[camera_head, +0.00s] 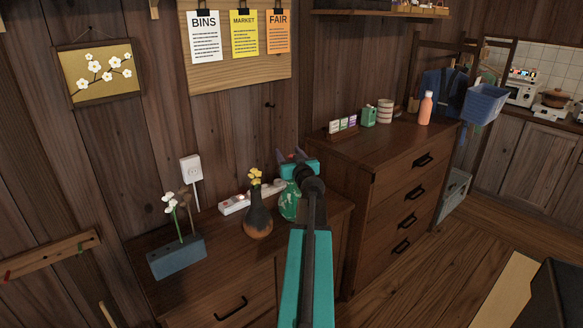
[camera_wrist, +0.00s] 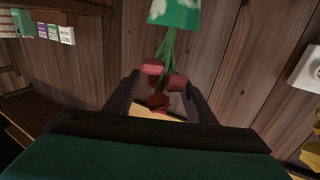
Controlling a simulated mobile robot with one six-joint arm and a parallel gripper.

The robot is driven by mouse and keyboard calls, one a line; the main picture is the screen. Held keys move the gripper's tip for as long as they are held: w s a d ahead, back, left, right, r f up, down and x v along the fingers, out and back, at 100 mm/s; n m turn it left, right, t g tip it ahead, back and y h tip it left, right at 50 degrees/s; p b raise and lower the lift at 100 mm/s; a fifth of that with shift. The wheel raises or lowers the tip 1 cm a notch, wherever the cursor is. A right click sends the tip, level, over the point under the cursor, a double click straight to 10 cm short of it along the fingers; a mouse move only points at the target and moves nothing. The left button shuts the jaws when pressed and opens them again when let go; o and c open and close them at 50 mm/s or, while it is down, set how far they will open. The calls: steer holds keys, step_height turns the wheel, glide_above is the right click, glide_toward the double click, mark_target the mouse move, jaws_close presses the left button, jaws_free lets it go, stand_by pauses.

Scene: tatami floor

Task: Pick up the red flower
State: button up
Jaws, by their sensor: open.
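Several red flowers (camera_wrist: 178,83) on green stems come out of a green and white vase (camera_wrist: 180,14) in the wrist view, which shows the scene upside down. The blooms sit between the two dark fingers of my gripper (camera_wrist: 160,84), which are apart. In the head view my gripper (camera_head: 290,157) is just above the green vase (camera_head: 289,205), and only a bit of red shows between its fingers. My arm hides part of the vase and most of the flowers. I cannot tell whether a finger touches a bloom.
A dark vase with yellow flowers (camera_head: 258,218) stands close to the left of the green vase. A power strip (camera_head: 238,203) lies behind it. A blue-grey planter with white flowers (camera_head: 176,257) is further left. A taller dresser (camera_head: 400,195) stands to the right.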

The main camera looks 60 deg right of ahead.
steer(key=c, duration=1.1)
steer(key=shift+r, duration=0.2)
step_height(320, 180, up, 28)
steer(key=shift+f+p, duration=0.15)
steer(key=shift+p, duration=0.3)
stand_by(0.4)
